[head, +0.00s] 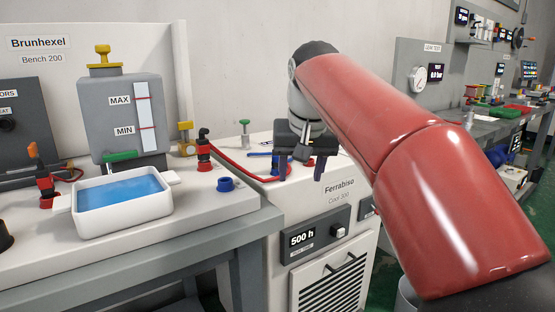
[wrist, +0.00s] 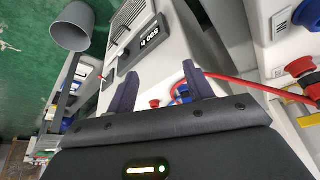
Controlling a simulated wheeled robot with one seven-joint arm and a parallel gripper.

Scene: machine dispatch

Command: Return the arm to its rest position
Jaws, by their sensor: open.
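My red arm (head: 400,150) reaches in from the right side of the head view. My gripper (head: 316,172) hangs over the front part of the white Ferrabiso Cool 300 unit (head: 300,215), its fingers pointing down. In the wrist view my gripper (wrist: 162,90) shows two dark purple fingers spread apart with nothing held between them. A red hose and small red and blue fittings lie beyond the fingers. Whether the fingers touch anything cannot be told.
Left of my gripper is a bench with a white tray (head: 78,226) of blue liquid, a grey tank (head: 122,118), a blue cap (head: 225,184) and a red hose (head: 240,168). A grey bin (wrist: 72,27) stands on the green floor. Another workbench (head: 490,122) is at the right.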

